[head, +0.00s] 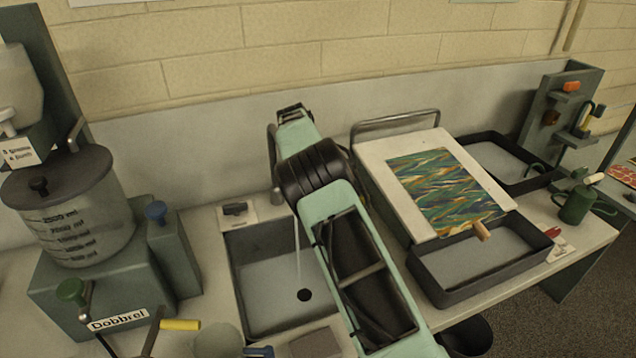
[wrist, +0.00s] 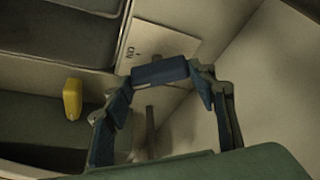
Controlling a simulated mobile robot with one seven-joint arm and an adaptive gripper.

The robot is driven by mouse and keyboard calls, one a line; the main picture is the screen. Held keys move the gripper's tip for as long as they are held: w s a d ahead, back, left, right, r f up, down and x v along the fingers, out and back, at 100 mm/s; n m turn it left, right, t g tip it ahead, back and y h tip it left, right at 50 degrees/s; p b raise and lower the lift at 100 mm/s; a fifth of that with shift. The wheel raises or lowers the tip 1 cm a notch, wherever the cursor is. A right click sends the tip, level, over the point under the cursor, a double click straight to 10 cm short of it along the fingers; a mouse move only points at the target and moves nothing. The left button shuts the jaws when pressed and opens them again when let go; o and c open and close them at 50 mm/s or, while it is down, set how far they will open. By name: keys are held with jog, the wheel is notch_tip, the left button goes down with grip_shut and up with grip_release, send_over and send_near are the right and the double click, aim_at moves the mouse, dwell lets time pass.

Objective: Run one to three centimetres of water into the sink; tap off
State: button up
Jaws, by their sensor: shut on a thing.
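The sink (head: 262,295), a dark-walled basin with a pale floor, is left of my arm in the head view. A thin pale stream (head: 297,245) falls into it beside a dark round drain or plug (head: 304,295). Any water depth is too faint to tell. The grey tap pipe (head: 272,160) shows behind my arm. My gripper is not clear in the head view. In the wrist view my gripper (wrist: 168,74) is shut on a dark blue bar (wrist: 160,70), apparently the tap handle, above a pale plate (wrist: 140,45) with lettering.
The machine marked Dobbrel (head: 90,290) stands left of the sink. A marbled sheet (head: 445,190) on a white board and a dark tray (head: 480,270) lie right of my arm. A small white plate (head: 245,224) with a dark piece sits behind the sink.

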jog(key=o, duration=1.2)
jog(key=shift+c, duration=0.2)
